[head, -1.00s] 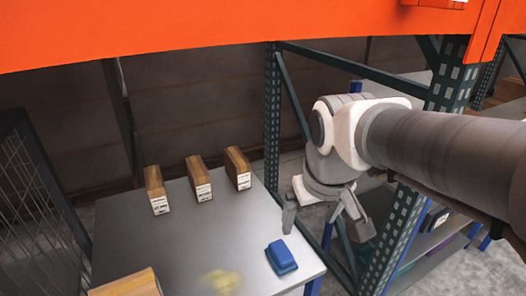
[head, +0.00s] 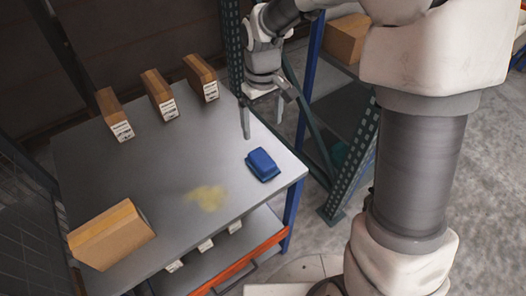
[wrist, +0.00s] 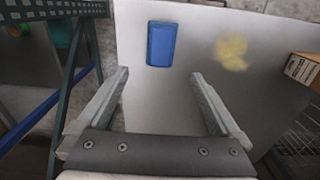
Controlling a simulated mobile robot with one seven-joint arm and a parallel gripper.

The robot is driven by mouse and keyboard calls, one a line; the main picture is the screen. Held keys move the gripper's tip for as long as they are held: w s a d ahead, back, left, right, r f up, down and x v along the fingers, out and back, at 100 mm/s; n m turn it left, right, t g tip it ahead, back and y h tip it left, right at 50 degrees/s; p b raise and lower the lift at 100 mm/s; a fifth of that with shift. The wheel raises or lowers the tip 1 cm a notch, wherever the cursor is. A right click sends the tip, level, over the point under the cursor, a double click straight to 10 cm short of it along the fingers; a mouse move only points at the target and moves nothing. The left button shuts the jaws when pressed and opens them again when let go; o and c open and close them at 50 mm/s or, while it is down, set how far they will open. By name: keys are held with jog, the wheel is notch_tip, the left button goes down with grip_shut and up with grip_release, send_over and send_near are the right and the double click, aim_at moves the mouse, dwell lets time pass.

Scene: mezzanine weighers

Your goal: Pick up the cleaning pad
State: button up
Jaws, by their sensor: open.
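The cleaning pad (head: 262,165) is a blue block lying on the grey table top (head: 160,195) near its right edge. It also shows in the wrist view (wrist: 162,44), beyond my fingertips and roughly between their lines. My gripper (head: 264,118) is open and empty, pointing down above the table's back right part, behind the pad in the head view. In the wrist view both fingers (wrist: 158,78) are spread wide, with bare table and floor between them. Nothing hides the pad.
A yellow smear (head: 207,197) marks the table left of the pad. Several brown boxes stand on the table, among them one at the front left (head: 112,235) and one at the back (head: 158,95). A green rack post (head: 352,150) rises right of the table.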

aim_at(262, 158)
notch_tip(262, 158, down, 15)
jog(key=shift+s+a+r+b, duration=0.1)
jog(key=shift+s+b, duration=0.05)
jog(key=shift+b, duration=0.85)
jog(key=shift+c, duration=0.2)
jog(key=c, duration=1.2)
jog(key=shift+r, duration=0.1)
jog(key=shift+r, duration=0.45)
jog(key=r, duration=0.2)
jog(key=d+r+p, duration=0.1)
jog(key=r, duration=0.1)
jog(key=s+d+r, duration=0.1)
jog(key=d+r, duration=0.2)
jog(key=d, duration=0.2)
jog(key=s+d+r+p, duration=0.1)
jog(key=d+r, duration=0.2)
jog(key=d, duration=0.2)
jog(key=shift+s+d, duration=0.25)
